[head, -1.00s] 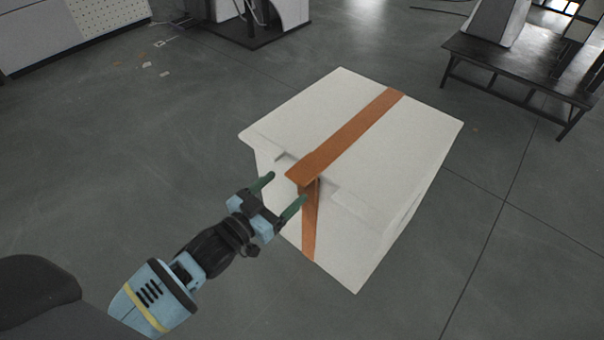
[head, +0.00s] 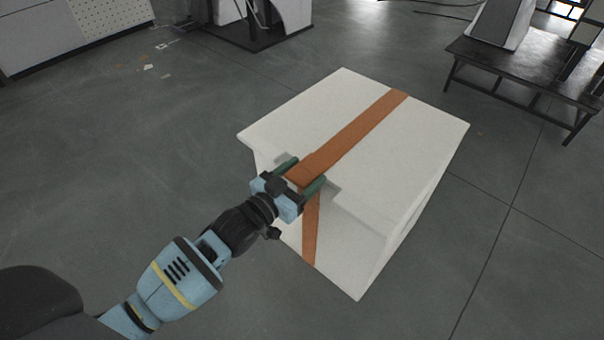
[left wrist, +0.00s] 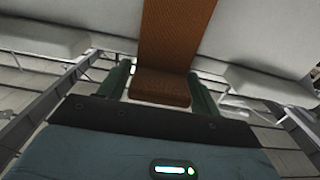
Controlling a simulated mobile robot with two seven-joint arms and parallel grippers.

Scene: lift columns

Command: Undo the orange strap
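The orange strap (head: 352,133) runs across the top of a white box (head: 420,135) and down its front face. Its flap at the front top edge juts out towards my left gripper (head: 301,175). The gripper's green fingers are apart, one on each side of the flap. In the left wrist view, the strap (left wrist: 176,30) comes down to its flap between the fingers of my left gripper (left wrist: 160,88). The fingers lie very near the flap's sides; I cannot tell whether they touch it. My right gripper is not in view.
The box stands on a grey floor (head: 120,200) with free room around it. A dark bench (head: 500,70) stands at the back right. A machine on a dark base (head: 255,35) and a pale cabinet (head: 60,35) stand at the back left.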

